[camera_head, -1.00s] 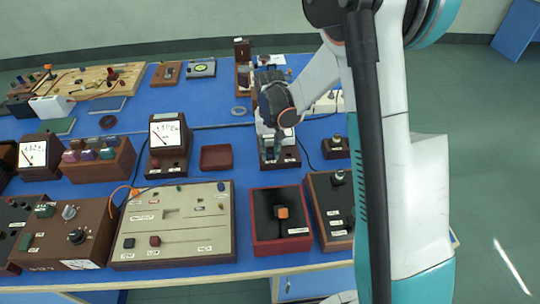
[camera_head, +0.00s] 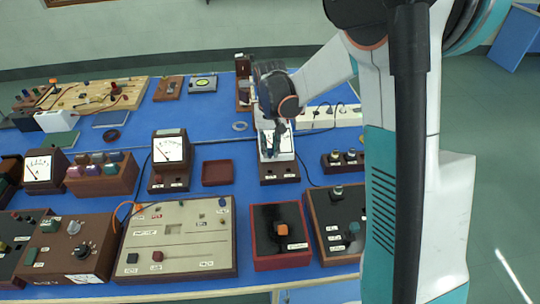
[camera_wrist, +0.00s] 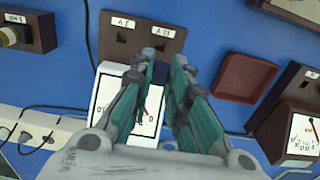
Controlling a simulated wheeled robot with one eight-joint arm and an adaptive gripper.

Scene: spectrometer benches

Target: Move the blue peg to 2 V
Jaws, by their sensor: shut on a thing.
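The voltmeter (camera_head: 279,173) on the right has a white dial face and a brown wooden base. In the wrist view its base (camera_wrist: 143,45) carries a "2 V" label (camera_wrist: 123,23) and a "10 V" label (camera_wrist: 160,31). My gripper (camera_wrist: 161,62) is shut on the blue peg (camera_wrist: 160,73), a small dark blue piece between the fingertips, over the edge between dial and base on the 10 V side. The fingers hide part of the dial and the peg's lower end; I cannot tell whether it touches the meter. My gripper (camera_head: 277,140) shows above the dial in the head view.
A red-brown tray (camera_head: 217,172) lies left of the meter; it also shows in the wrist view (camera_wrist: 242,78). Another meter (camera_head: 170,150) stands beyond it. A power strip (camera_head: 330,117) and cables lie behind right. A red box (camera_head: 280,258) stands in front.

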